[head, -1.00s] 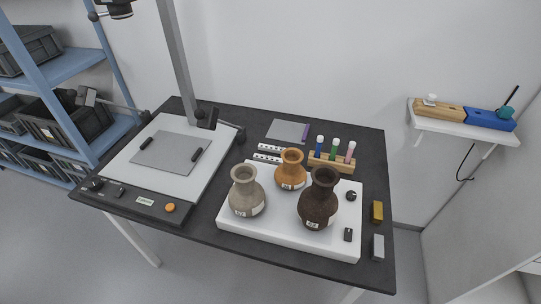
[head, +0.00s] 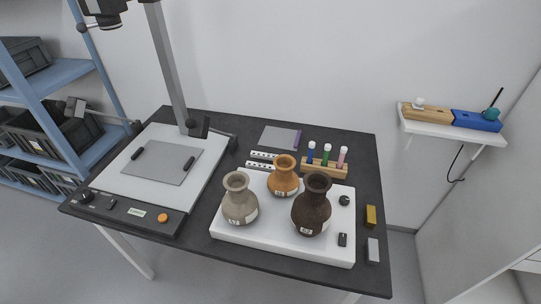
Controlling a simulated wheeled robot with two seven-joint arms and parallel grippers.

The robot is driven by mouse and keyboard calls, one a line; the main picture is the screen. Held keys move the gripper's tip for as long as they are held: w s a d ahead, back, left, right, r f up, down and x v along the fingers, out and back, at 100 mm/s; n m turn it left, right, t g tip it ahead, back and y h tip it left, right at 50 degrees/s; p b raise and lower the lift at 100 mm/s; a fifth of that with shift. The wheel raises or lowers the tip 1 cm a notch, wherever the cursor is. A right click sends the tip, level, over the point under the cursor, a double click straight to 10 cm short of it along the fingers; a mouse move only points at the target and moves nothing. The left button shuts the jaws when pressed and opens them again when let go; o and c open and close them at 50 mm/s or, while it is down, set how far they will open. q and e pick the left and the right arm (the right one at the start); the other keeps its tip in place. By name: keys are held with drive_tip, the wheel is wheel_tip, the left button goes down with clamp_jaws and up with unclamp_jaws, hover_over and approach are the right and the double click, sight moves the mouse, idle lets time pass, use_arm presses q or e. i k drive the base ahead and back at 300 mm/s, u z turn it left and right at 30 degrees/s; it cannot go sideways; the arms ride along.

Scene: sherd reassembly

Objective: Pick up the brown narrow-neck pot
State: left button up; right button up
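The dark brown narrow-neck pot (head: 311,207) stands upright at the right of a white board (head: 274,244) on the black table. It has a small white label low on its front. A grey-beige pot (head: 239,201) stands to its left and an orange pot (head: 283,177) stands behind, between the two. Neither of my grippers shows in the head view.
A copy stand (head: 150,176) with a grey mat fills the table's left. Yellow (head: 371,216) and grey (head: 373,250) blocks lie at the right edge. A wall shelf (head: 440,128) is at right.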

sight(310, 214)
drive_tip(key=u, duration=2.5)
drive_tip(key=k, duration=2.3)
drive_tip(key=z, duration=2.45)
